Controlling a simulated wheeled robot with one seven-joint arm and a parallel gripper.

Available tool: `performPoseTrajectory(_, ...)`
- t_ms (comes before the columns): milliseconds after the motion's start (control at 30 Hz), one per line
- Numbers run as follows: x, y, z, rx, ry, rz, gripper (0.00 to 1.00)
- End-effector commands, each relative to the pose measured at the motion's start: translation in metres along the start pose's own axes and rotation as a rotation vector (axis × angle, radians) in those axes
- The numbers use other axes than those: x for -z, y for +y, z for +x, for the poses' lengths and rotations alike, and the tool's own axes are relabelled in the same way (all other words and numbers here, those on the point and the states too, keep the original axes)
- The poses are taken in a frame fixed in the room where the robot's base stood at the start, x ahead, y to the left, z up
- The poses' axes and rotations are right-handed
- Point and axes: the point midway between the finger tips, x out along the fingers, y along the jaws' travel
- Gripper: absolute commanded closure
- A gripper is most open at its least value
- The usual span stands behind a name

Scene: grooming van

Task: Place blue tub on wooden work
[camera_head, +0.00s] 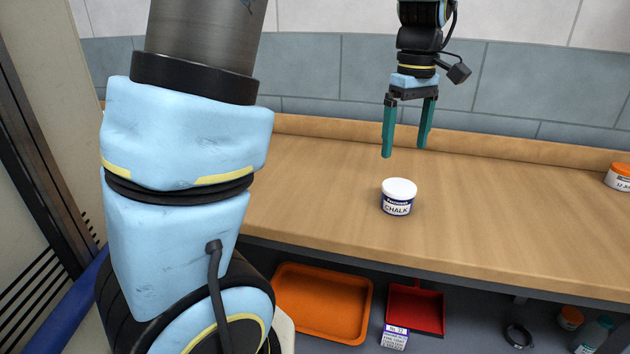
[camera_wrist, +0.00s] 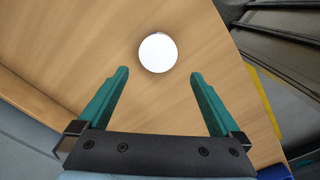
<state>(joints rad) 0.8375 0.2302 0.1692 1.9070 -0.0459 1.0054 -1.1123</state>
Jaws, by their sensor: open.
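A small tub (camera_head: 397,200) with a white lid and a dark blue label reading "CHALK" stands upright on the wooden worktop (camera_head: 300,190). Its round white lid shows in the wrist view (camera_wrist: 157,53), ahead of the fingertips and between their lines. My gripper (camera_head: 405,153) has two teal fingers, spread open and empty. It hangs above the worktop, over and a little behind the tub, apart from it. The fingers also show in the wrist view (camera_wrist: 160,75).
An orange-lidded jar (camera_head: 620,177) stands at the worktop's right end. Below the worktop are an orange tray (camera_head: 322,302), a red dustpan (camera_head: 416,309), a small box (camera_head: 394,337) and some bottles. The worktop around the tub is clear. A tiled wall (camera_head: 330,70) rises behind.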

Motion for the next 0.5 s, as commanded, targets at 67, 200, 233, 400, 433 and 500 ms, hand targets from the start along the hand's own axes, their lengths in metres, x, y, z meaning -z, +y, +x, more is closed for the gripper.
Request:
performPoseTrajectory(67, 0.014, -0.017, 0.008, -0.004, 0.001, 0.021, 0.00)
performPoseTrajectory(200, 0.049, -0.073, 0.033, -0.028, 0.015, 0.132, 0.00)
performPoseTrajectory(233, 0.056, -0.088, 0.040, -0.034, 0.022, 0.163, 0.00)
performPoseTrajectory(400, 0.076, -0.172, 0.073, -0.051, 0.070, 0.348, 0.00)
performPoseTrajectory(433, 0.077, -0.184, 0.078, -0.051, 0.079, 0.379, 0.00)
performPoseTrajectory(500, 0.077, -0.210, 0.088, -0.050, 0.097, 0.441, 0.00)
